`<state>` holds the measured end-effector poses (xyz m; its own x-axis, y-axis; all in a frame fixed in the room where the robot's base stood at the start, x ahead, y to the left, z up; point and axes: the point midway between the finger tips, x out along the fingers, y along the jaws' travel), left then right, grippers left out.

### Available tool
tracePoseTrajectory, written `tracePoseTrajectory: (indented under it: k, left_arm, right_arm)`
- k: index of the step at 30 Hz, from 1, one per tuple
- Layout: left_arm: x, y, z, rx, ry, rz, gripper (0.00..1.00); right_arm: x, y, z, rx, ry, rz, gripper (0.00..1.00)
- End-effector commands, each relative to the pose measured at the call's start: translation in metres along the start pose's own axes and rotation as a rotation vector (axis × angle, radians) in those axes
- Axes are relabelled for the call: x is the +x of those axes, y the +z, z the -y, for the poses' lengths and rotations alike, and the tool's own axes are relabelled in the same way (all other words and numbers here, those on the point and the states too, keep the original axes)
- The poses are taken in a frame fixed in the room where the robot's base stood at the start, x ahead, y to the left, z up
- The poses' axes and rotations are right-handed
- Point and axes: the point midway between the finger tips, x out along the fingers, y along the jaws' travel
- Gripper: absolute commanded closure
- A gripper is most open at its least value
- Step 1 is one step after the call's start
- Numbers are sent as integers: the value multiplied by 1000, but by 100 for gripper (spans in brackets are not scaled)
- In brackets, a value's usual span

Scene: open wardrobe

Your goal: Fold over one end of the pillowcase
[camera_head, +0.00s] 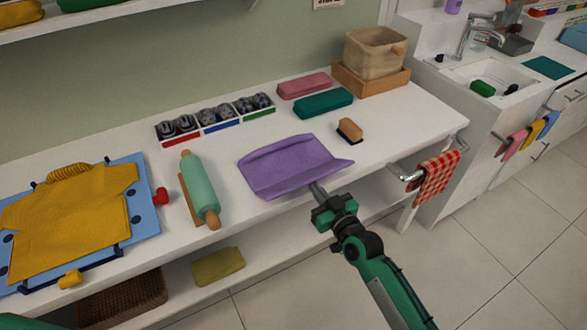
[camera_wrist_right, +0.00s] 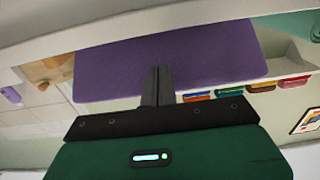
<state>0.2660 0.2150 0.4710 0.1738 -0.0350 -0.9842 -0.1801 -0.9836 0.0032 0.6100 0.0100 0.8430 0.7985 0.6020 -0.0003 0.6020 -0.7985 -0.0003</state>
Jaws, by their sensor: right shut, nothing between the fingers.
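The purple pillowcase (camera_head: 285,160) lies on the white shelf top, near its front edge. Its near edge shows a raised or curled strip toward the right, and its far left edge looks slightly curled too. My right gripper (camera_head: 316,187) is shut and empty, with its fingertips at the pillowcase's near edge. Whether they touch the cloth or sit just under it I cannot tell. In the right wrist view the closed fingers (camera_wrist_right: 157,75) stand in front of the purple cloth (camera_wrist_right: 190,50), which spans most of the upper picture. My left gripper is not in view.
A green rolling pin (camera_head: 199,187) lies left of the pillowcase, and a yellow shirt (camera_head: 70,220) lies on a blue board (camera_head: 146,205). A brush (camera_head: 350,130), a teal folded cloth (camera_head: 322,103) and a divided tray (camera_head: 215,117) lie behind. A checked towel (camera_head: 437,178) hangs at right.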

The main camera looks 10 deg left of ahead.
Motion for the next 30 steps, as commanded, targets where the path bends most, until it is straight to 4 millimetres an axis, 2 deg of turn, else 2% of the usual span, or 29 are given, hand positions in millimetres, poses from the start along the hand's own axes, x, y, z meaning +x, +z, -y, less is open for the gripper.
tracePoseTrajectory:
  k: [3,30]
  left_arm:
    - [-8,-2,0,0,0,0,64]
    - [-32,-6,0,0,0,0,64]
  right_arm:
    - [3,-10,0,-1,0,-1,100]
    - [29,-40,0,-1,-1,-1,100]
